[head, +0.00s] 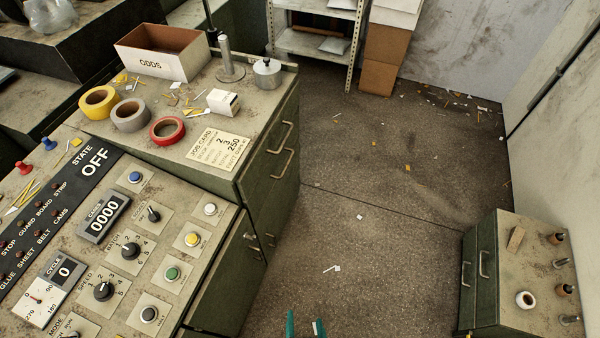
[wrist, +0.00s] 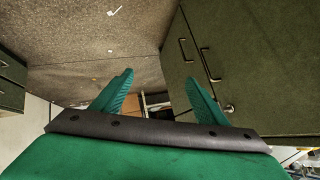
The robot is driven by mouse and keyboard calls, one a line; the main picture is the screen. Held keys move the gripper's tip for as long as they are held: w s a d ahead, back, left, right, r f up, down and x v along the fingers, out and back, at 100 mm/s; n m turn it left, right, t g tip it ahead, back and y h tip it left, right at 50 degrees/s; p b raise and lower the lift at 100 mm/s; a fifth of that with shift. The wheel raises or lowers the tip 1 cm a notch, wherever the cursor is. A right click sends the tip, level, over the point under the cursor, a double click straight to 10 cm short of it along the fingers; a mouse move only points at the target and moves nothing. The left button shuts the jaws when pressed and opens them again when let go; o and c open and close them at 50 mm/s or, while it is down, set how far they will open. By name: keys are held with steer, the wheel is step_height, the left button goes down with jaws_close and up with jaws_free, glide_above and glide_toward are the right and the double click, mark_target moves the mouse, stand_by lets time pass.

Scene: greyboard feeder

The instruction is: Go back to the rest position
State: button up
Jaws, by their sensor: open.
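My gripper (head: 305,325) shows only as green fingertips at the bottom edge of the head view, over the bare floor. In the wrist view my gripper (wrist: 165,88) has its two green fingers spread apart with nothing between them. It is open and empty. It hangs clear of the control panel (head: 215,245) and of the green cabinet (head: 270,160). The rest of my arm is outside the head view.
The cabinet top carries tape rolls (head: 98,102), an ODDS box (head: 160,52), a job card (head: 217,149) and a metal weight (head: 267,73). A smaller cabinet (head: 510,300) stands at the right. Open floor (head: 370,220) lies between, with paper scraps.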

steer(key=s+r+n+t, duration=0.1)
steer(key=r+n+t, duration=0.1)
steer(key=r, duration=1)
steer(key=s+a+r+n+t+h, duration=0.1)
steer(key=s+r+n+t, duration=0.1)
steer(key=r, duration=1.1)
steer(key=shift+a+r+t, duration=0.25)
steer(key=shift+r+t, duration=0.05)
steer(key=shift+t, duration=0.6)
